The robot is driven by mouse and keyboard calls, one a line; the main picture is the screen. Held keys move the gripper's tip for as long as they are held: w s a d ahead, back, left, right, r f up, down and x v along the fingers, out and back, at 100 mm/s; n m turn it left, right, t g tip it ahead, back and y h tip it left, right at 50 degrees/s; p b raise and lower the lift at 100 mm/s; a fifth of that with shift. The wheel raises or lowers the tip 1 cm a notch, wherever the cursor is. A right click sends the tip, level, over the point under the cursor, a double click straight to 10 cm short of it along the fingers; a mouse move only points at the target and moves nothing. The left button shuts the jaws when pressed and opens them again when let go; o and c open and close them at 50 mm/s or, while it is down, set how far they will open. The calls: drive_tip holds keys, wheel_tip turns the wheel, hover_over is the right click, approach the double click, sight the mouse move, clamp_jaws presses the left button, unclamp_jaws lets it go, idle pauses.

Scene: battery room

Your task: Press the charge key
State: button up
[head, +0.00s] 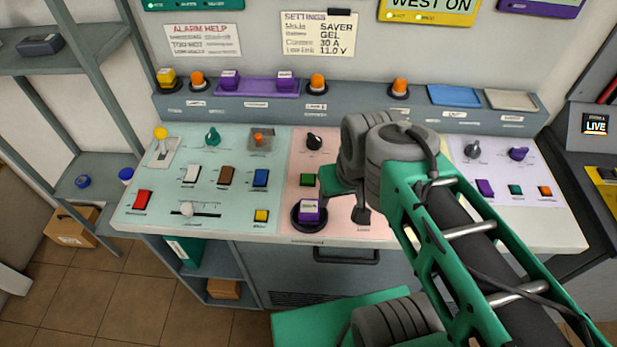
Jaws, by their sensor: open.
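The console (130,215) carries several coloured keys, and their small labels are too blurred to read. I cannot tell by lettering which is the charge key. A purple key with a pale top label (309,211) stands on a round black base at the front of the pink panel. A green key (307,180) lies just behind it. My gripper (345,197) is partly seen below my arm's grey wrist, over the pink panel. It is open, just right of and behind the purple key, and appears apart from it. My arm hides the panel's right part.
The left panel holds a red key (142,200), a slider (187,208) and a yellow-topped lever (161,138). Orange and purple buttons line the raised back ledge (370,102). A blue tray (454,96) sits there too. The right panel has knobs and small keys.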

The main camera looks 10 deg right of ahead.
clamp_jaws()
idle(0.4)
idle(1.1)
